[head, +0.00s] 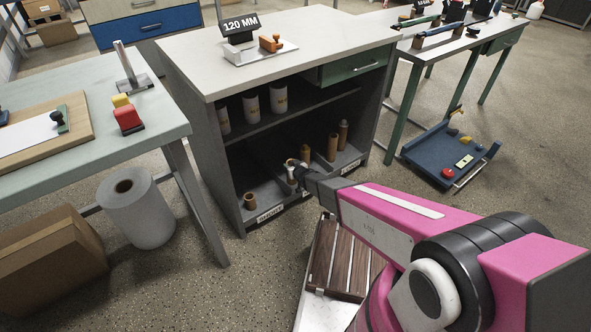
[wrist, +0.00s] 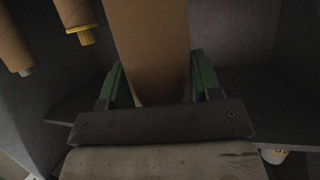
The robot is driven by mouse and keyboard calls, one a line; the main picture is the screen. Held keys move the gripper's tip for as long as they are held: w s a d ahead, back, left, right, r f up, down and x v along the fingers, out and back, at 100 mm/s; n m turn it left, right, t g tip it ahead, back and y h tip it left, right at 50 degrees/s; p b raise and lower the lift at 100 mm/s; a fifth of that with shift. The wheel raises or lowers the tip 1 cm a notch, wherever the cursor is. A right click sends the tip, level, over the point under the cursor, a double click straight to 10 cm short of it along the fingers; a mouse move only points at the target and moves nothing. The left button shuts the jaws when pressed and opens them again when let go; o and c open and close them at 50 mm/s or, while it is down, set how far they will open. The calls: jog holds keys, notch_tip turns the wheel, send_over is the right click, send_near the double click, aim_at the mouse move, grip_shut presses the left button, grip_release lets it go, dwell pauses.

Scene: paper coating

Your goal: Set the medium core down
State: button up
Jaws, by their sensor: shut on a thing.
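In the wrist view, my gripper (wrist: 158,82) has its green fingers on both sides of a brown cardboard core (wrist: 148,38), shut on it. In the head view, my gripper (head: 298,172) reaches into the lower part of the grey cabinet, where the held core (head: 290,165) shows only in part. It is among the low compartments, between the short core at left and the taller cores at right. The core's far end is out of the wrist view, so I cannot tell whether it touches the compartment floor.
A short core (head: 250,200) stands in the left compartment by the "SHORT" label. Taller cores (head: 332,147) stand at right; one core (head: 305,153) is close beside my gripper. A slatted wooden piece (head: 340,258) lies below the arm.

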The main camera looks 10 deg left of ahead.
jog(key=w+f, duration=0.6)
jog(key=f, duration=0.2)
jog(key=shift+w, duration=0.3)
jog(key=o, duration=1)
jog(key=shift+f, duration=0.1)
jog(key=shift+c, duration=0.2)
